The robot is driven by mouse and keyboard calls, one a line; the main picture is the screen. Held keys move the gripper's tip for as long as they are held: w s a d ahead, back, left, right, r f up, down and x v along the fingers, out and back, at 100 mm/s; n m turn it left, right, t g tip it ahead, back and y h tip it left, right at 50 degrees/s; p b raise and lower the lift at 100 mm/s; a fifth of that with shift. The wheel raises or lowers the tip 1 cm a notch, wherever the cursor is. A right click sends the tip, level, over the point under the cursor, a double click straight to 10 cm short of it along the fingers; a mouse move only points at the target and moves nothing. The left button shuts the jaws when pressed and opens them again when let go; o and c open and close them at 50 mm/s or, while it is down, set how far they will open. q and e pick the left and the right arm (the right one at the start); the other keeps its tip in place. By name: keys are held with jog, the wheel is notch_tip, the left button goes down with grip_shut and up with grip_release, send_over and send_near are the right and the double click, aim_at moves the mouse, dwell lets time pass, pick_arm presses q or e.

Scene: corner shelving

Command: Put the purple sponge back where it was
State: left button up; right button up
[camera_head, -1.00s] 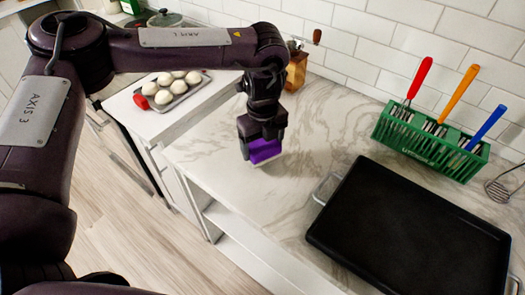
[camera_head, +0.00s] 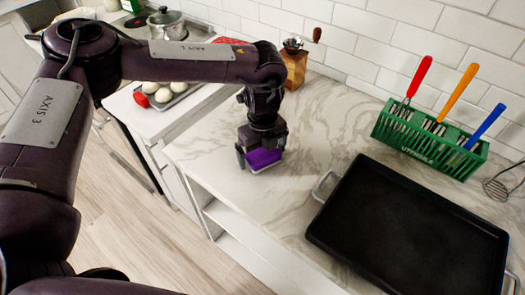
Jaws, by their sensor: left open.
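The purple sponge (camera_head: 263,158) is at the left part of the marble counter, with a pale underside edge showing below the purple. It looks to be resting on or just at the counter top. My left gripper (camera_head: 261,152) points down over the sponge, with its fingers on either side of it. The jaws are open around the sponge, and part of the sponge is hidden by them. My right gripper is not in view.
A black griddle tray (camera_head: 410,232) lies at the right. A green rack (camera_head: 428,141) with red, orange and blue handled tools and a whisk (camera_head: 498,188) stand behind it. A wooden grinder (camera_head: 294,66) stands at the back wall. The counter (camera_head: 300,135) between is clear.

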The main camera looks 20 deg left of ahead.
aim_at(263, 152)
pick_arm(q)
jog(key=shift+r, duration=0.65)
notch_tip(263, 152, up, 11)
jog(key=b, duration=0.1)
jog(key=shift+b, duration=0.35)
